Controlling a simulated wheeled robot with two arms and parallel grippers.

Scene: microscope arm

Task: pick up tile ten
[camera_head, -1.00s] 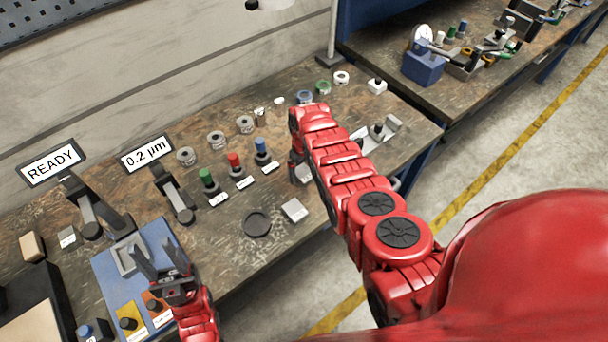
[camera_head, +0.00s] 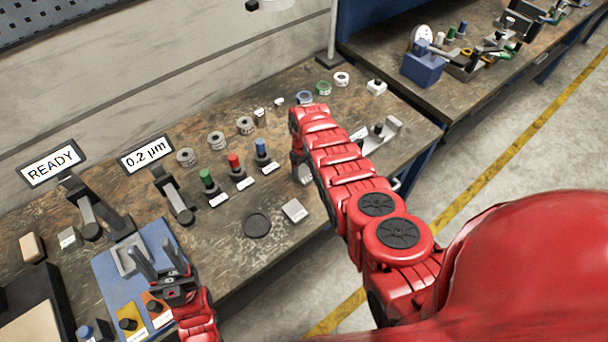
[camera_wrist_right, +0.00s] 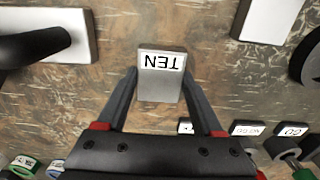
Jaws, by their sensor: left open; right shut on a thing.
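Tile ten (camera_wrist_right: 161,85) is a small pale grey block with the upside-down word TEN on top, seen in the right wrist view. My right gripper (camera_wrist_right: 161,98) is shut on it, with one finger against each side. I cannot tell whether the tile is off the bench. In the head view my right arm largely hides this spot. My left gripper (camera_head: 158,262) is open and empty over the blue mat (camera_head: 105,268) at the left.
Another pale tile (camera_head: 294,210) and a dark round disc (camera_head: 257,225) lie on the bench near my right arm. Green (camera_head: 207,181), red (camera_head: 235,163) and blue (camera_head: 261,150) knobs stand behind them. A READY sign (camera_head: 52,163) is at the left.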

